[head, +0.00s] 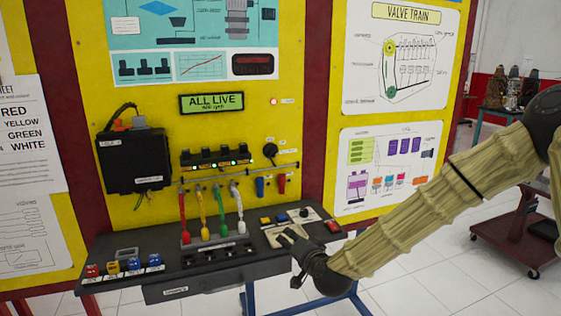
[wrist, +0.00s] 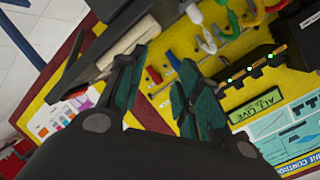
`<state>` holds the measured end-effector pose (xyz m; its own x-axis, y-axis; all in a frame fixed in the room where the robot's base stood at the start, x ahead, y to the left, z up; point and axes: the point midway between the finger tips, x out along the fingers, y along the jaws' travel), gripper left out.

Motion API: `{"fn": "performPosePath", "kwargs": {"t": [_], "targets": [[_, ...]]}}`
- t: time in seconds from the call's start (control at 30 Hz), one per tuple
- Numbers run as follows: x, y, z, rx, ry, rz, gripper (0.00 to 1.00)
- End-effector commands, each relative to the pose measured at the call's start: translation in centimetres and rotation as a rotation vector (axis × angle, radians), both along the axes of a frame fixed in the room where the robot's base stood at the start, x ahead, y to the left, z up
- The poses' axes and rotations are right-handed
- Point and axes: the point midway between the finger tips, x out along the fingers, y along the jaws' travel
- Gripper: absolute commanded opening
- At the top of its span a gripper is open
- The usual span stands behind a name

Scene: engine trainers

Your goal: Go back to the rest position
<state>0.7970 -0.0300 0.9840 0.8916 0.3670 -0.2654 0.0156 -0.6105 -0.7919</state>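My arm (head: 440,210) reaches in from the right in the head view. My gripper (head: 287,240) is above the right part of the dark bench shelf, small and dark there. The display (head: 212,103) reads "ALL LIVE".
The dark shelf (head: 205,283) juts from the yellow board (head: 285,90). Colored blocks (head: 113,268) stand at its left, a small button panel (head: 283,220) at its right near my gripper. A trolley (head: 515,240) stands at the far right. Tiled floor is free between.

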Motion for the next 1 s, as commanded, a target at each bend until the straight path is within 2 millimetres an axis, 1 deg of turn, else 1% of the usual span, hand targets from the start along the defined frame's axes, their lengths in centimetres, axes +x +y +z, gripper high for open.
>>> {"fn": "performPosePath", "kwargs": {"t": [0.03,0.07,0.1,0.17,0.2,0.27,0.3,0.37,0.4,0.47,0.5,0.57,0.6,0.67,0.7,0.77,0.8,0.87,0.9,0.97,1.0], "targets": [[-1.1,-0.1,-2.7,-0.031,0.039,0.012,0.34],[-1.8,-0.2,-4.2,-0.048,0.062,0.018,0.34],[-2.9,-0.5,-6.3,-0.076,0.093,0.029,0.34],[-4.4,-0.9,-9.4,-0.116,0.140,0.043,0.34],[-5.6,-1.2,-11.4,-0.142,0.173,0.054,0.34],[-7.5,-1.7,-14.3,-0.182,0.220,0.073,0.34],[-8.8,-2.1,-16.1,-0.208,0.252,0.083,0.34],[-10.9,-2.7,-18.9,-0.248,0.302,0.104,0.34],[-12.3,-3.2,-20.6,-0.275,0.334,0.116,0.34],[-14.6,-4.0,-23.2,-0.314,0.383,0.136,0.34],[-16.1,-4.6,-24.7,-0.340,0.417,0.150,0.34],[-18.6,-5.5,-27.1,-0.380,0.467,0.171,0.34],[-20.3,-6.2,-28.5,-0.406,0.501,0.186,0.34],[-22.9,-7.2,-30.5,-0.445,0.552,0.209,0.34],[-24.7,-8.0,-31.8,-0.472,0.588,0.226,0.34],[-27.4,-9.1,-33.6,-0.511,0.640,0.249,0.34],[-29.3,-9.9,-34.6,-0.538,0.674,0.268,0.34],[-32.2,-11.2,-36.1,-0.576,0.729,0.294,0.34],[-34.1,-12.1,-37.0,-0.603,0.764,0.312,0.34],[-37.1,-13.5,-38.1,-0.641,0.819,0.338,0.34],[-39.0,-14.4,-38.7,-0.667,0.854,0.358,0.34]]}}
